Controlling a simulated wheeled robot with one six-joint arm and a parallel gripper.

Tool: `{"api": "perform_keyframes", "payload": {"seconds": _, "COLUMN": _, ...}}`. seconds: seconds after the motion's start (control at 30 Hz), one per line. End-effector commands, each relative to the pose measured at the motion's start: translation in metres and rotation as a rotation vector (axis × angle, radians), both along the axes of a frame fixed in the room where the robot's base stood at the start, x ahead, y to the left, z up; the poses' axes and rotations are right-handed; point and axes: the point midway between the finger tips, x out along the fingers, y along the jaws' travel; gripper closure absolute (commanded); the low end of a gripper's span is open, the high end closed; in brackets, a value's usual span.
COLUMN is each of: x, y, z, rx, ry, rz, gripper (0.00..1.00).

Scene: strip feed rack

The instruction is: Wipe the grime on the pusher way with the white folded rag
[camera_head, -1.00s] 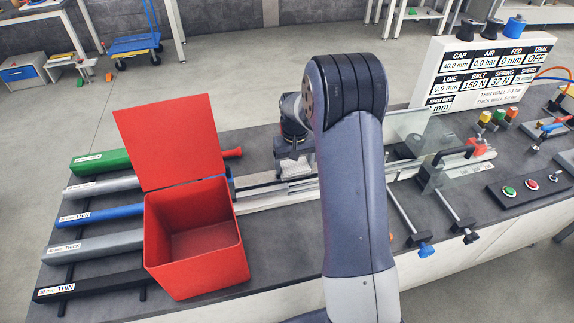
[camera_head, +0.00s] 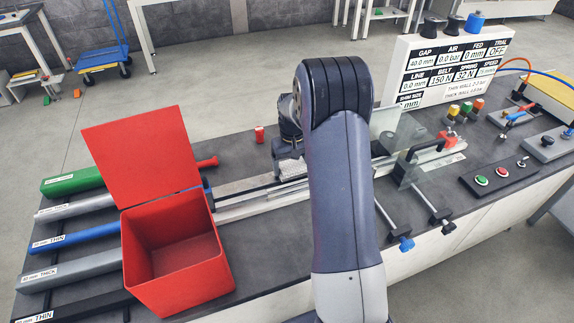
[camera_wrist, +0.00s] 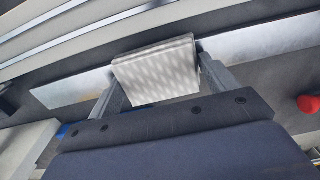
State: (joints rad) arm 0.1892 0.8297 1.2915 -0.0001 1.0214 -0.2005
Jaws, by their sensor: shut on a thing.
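The white folded rag (camera_wrist: 155,72) is clamped between the two fingers of my gripper (camera_wrist: 157,76) in the wrist view. Its upper edge overlaps a pale metal strip in the picture; I cannot tell whether it touches. In the head view my gripper (camera_head: 288,152) is at the far side of the pusher way (camera_head: 245,205), a pale rail running along the bench. I cannot make out any grime on the visible parts.
An open red bin (camera_head: 178,275) stands in front of the rail at the left, beside several labelled tubes (camera_head: 75,240). A clear guard (camera_head: 410,150), clamps and a button panel (camera_head: 495,177) are to the right.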

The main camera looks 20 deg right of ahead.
Motion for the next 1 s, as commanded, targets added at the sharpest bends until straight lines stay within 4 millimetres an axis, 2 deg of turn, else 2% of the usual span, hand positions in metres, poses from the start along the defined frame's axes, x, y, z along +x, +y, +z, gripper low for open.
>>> {"api": "perform_keyframes", "payload": {"seconds": 0.3, "x": 0.001, "y": -0.032, "z": 0.002, "rx": 0.0, "ry": 0.0, "rz": -0.003, "gripper": 0.37}}
{"api": "perform_keyframes", "payload": {"seconds": 0.43, "x": 0.001, "y": -0.038, "z": 0.002, "rx": 0.0, "ry": 0.0, "rz": -0.002, "gripper": 0.37}}
{"api": "perform_keyframes", "payload": {"seconds": 0.57, "x": 0.001, "y": -0.033, "z": 0.002, "rx": 0.0, "ry": -0.001, "rz": 0.001, "gripper": 0.37}}
{"api": "perform_keyframes", "payload": {"seconds": 1.0, "x": 0.001, "y": 0.006, "z": -0.001, "rx": 0.0, "ry": -0.001, "rz": 0.001, "gripper": 0.37}}
